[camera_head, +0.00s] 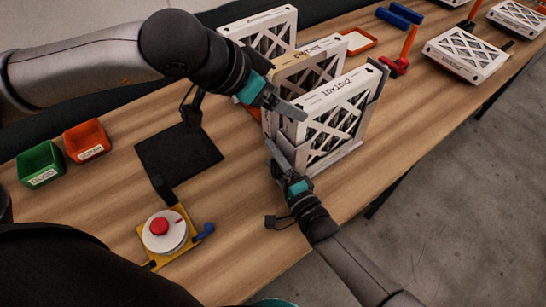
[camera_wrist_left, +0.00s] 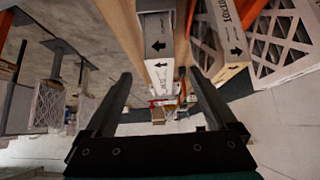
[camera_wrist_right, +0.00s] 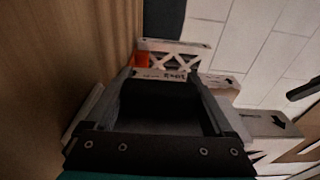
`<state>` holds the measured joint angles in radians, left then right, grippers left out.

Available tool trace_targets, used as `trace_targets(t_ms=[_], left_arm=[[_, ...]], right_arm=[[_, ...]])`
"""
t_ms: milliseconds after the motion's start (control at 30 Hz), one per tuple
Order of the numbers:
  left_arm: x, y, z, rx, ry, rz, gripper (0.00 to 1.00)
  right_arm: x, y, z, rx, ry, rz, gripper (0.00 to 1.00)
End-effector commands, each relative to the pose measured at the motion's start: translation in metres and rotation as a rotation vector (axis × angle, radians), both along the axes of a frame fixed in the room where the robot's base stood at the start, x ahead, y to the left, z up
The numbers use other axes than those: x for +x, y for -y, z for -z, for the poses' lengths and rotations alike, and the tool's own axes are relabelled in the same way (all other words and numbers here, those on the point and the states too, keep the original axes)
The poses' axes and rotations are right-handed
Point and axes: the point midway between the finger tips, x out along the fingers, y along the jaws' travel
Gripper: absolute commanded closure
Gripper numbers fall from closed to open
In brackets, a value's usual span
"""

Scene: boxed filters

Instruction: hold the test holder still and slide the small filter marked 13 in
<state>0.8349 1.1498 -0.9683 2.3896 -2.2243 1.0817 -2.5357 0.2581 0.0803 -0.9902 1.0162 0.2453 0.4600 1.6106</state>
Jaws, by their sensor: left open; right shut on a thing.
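The grey test holder (camera_head: 334,160) stands on the wooden table with a white lattice filter (camera_head: 335,118) upright in it. My left gripper (camera_head: 290,108) is open at the filter's upper left corner. In the left wrist view a white filter edge with black arrows (camera_wrist_left: 159,45) lies beyond the open fingers (camera_wrist_left: 160,105). I cannot tell whether they touch it.
A tan-framed filter (camera_head: 300,72) and a white filter (camera_head: 268,32) stand close behind. A black plate (camera_head: 178,155), a red button (camera_head: 159,226), a green bin (camera_head: 40,164) and an orange bin (camera_head: 87,141) are left. A white filter (camera_head: 466,53) lies far right.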

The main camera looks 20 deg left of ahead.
Motion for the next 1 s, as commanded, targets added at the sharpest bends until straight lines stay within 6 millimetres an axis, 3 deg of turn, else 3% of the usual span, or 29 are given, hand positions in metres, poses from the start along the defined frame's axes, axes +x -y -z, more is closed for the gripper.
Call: trace_targets(t_ms=[133,567,1000], left_arm=[[0.0,0.0,0.0,0.0,0.0,0.0,0.09],[0.0,0.0,0.0,0.0,0.0,0.0,0.09],[0.0,0.0,0.0,0.0,0.0,0.0,0.09]], right_arm=[[0.0,0.0,0.0,-0.001,-0.001,0.0,0.0],[-0.008,0.01,0.001,-0.001,-0.001,0.001,0.0],[-0.059,0.068,0.001,-0.002,-0.002,0.0,0.0]])
